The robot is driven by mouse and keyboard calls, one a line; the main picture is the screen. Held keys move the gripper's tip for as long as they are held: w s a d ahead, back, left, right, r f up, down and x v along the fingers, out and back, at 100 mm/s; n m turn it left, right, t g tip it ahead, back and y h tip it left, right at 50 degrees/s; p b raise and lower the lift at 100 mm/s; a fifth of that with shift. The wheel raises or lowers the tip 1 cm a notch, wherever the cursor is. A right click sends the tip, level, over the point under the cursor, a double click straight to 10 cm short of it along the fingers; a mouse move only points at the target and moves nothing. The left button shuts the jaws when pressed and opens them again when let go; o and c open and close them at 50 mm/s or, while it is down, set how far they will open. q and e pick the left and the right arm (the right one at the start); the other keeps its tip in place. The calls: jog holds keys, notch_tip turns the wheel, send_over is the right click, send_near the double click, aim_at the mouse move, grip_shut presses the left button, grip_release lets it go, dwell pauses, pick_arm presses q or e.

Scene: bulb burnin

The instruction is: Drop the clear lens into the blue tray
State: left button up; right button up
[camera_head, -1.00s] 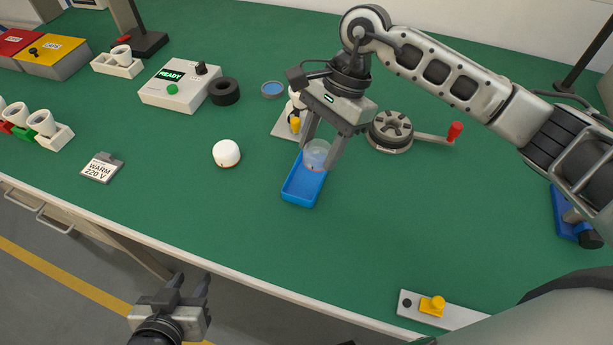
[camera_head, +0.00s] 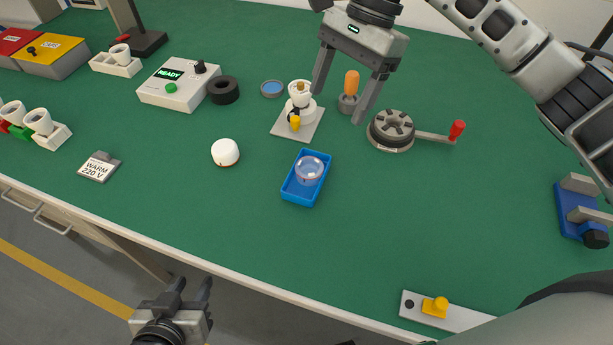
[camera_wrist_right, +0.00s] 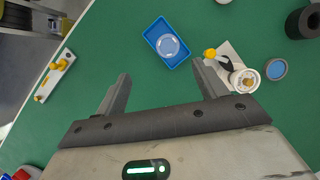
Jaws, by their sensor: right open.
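The clear lens (camera_head: 309,170), a short transparent cup shape, rests in the blue tray (camera_head: 292,196) in the middle of the green bench. In the right wrist view the lens (camera_wrist_right: 168,46) also shows inside the blue tray (camera_wrist_right: 154,33). My right gripper (camera_head: 337,104) is open and empty, raised above the bench behind the tray and apart from the lens. Its two fingers (camera_wrist_right: 163,85) stand wide apart in the right wrist view. My left gripper (camera_head: 191,285) is low, in front of the bench edge, with its two fingers apart and nothing between them.
Behind the tray stand a grey plate with a white socket (camera_head: 299,98), an orange-handled tool (camera_head: 351,86) and a round reel with a red-knobbed crank (camera_head: 391,130). A white dome (camera_head: 225,152) sits to the left.

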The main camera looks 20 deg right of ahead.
jog(key=v, duration=0.6)
jog(key=shift+r, duration=0.35)
jog(key=shift+d, duration=0.15)
